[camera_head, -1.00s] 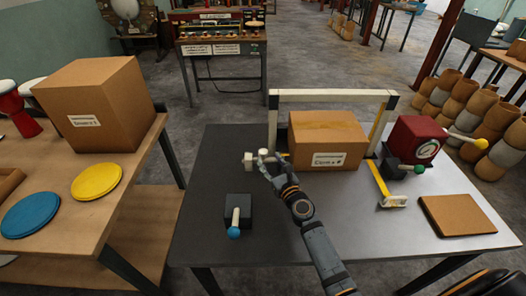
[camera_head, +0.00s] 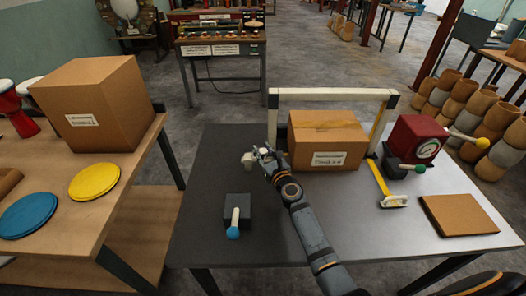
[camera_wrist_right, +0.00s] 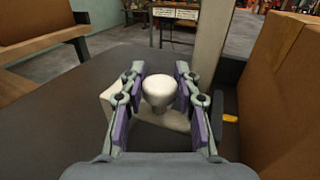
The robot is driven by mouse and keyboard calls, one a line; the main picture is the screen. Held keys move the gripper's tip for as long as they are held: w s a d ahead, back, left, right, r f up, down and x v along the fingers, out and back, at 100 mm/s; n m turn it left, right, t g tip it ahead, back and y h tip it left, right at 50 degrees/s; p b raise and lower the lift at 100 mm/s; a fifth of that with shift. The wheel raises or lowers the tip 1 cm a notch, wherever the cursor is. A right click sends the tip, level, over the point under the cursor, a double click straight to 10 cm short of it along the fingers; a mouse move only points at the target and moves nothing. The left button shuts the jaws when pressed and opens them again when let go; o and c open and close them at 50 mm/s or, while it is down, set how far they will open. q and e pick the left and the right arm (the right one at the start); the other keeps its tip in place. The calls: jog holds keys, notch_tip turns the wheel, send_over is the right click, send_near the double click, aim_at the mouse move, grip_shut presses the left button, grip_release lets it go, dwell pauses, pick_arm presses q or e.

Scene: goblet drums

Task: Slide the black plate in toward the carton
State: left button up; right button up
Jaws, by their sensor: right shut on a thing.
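The carton (camera_head: 318,153) stands upright under the white frame on the grey table and also fills the right of the right wrist view (camera_wrist_right: 275,85). My right gripper (camera_head: 258,156) is just left of the carton. In the right wrist view its two fingers (camera_wrist_right: 159,98) are shut on a rounded white knob (camera_wrist_right: 159,88), with a cream block (camera_wrist_right: 120,104) behind it. A narrow dark piece (camera_wrist_right: 217,112), perhaps the black plate's edge, shows between the gripper and the carton; the rest is hidden. My left gripper is out of view.
The white frame (camera_head: 330,93) arches over the carton. A small dark box with a blue-tipped lever (camera_head: 234,228) stands in front. A red gauge box (camera_head: 408,135), a yellow strip (camera_head: 381,182) and a brown board (camera_head: 459,215) lie right.

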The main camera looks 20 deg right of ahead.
grip_shut()
jog(key=shift+d, duration=0.1)
jog(key=d, duration=0.2)
jog(key=s+d, duration=0.1)
jog(key=d, duration=0.1)
jog(key=shift+s+d, duration=0.15)
jog(key=shift+d, duration=0.05)
jog(key=shift+a, duration=0.1)
jog(key=o, duration=0.6)
grip_release()
jog(key=o, duration=0.4)
jog(key=shift+d, duration=0.3)
jog(key=shift+c, duration=0.2)
jog(key=shift+a, duration=0.1)
